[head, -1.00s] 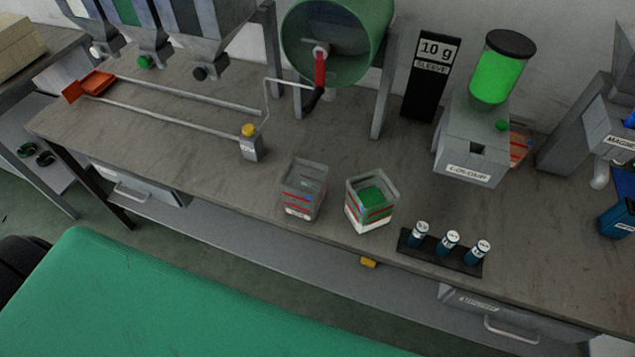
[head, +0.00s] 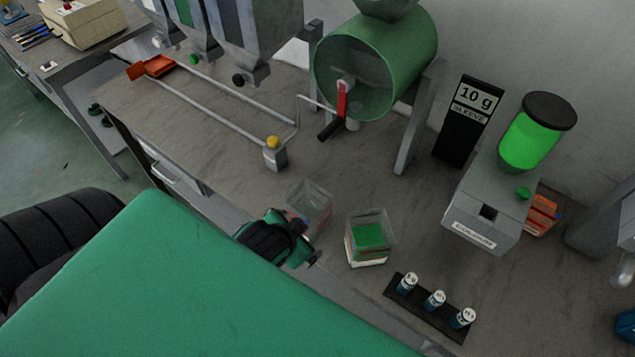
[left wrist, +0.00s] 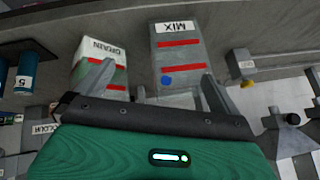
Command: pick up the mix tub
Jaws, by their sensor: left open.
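The mix tub (left wrist: 181,58) is a clear box with red bands, a blue dot and a MIX label in the left wrist view. In the head view the mix tub (head: 312,201) stands on the bench, its near left side partly hidden by my left gripper (head: 306,245). In the left wrist view the left gripper (left wrist: 158,82) is open and empty, with its fingers pointing at the mix tub. One finger is near the tub's right side, the other in front of the grain tub (left wrist: 93,70). I cannot tell any contact. My right gripper is out of view.
The tub holding green grain (head: 368,238) stands close to the right of the mix tub. A black rack with three vials (head: 430,309) is at the front edge. A yellow-topped post (head: 274,153) and a green drum (head: 376,62) stand behind.

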